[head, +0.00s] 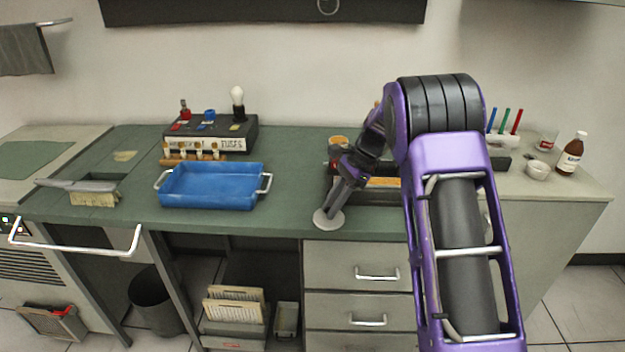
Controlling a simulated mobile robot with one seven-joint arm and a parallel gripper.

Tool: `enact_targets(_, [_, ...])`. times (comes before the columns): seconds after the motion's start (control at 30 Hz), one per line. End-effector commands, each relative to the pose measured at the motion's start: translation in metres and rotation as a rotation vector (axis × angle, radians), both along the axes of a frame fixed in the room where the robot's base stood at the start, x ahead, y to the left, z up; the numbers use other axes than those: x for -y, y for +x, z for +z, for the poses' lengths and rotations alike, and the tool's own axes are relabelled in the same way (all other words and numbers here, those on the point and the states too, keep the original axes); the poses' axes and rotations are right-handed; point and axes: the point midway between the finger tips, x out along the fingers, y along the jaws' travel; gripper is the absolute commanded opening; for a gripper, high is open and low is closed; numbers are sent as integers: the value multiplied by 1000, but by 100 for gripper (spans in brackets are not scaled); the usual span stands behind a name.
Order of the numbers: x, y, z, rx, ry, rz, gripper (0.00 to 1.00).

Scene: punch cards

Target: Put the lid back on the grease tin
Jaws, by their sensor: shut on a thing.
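My gripper (332,206) points down near the front edge of the green worktop, right of the blue tray. It is shut on a pale grey round disc (328,220), which looks like the lid. The disc is roughly level; I cannot tell whether it touches the worktop. A small round container with an amber top (338,141) stands farther back, behind my gripper and partly hidden by my arm. It may be the open grease tin.
A blue tray (212,186) with metal handles lies left of my gripper. Behind it are a black switch box (245,134) with a bulb and a wooden rack (188,159). A brown bottle (571,154) and white bowl (538,172) stand at right.

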Motion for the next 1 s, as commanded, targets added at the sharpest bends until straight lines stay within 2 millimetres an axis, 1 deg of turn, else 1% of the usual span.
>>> enact_targets(0.03, [10,-13,-7,-4,2,103,0])
enact_targets(0.1, [24,-31,-16,-3,0,261,0])
enact_targets(0.3, [61,-79,-39,-3,2,687,0])
enact_targets(0.4, [76,-99,-49,-3,2,860,0])
enact_targets(0.6, [100,-129,-65,-1,2,1133,0])
enact_targets(0.67, [107,-138,-69,0,3,1210,0])
enact_targets(1.0, [106,-141,-76,-25,18,1201,0])
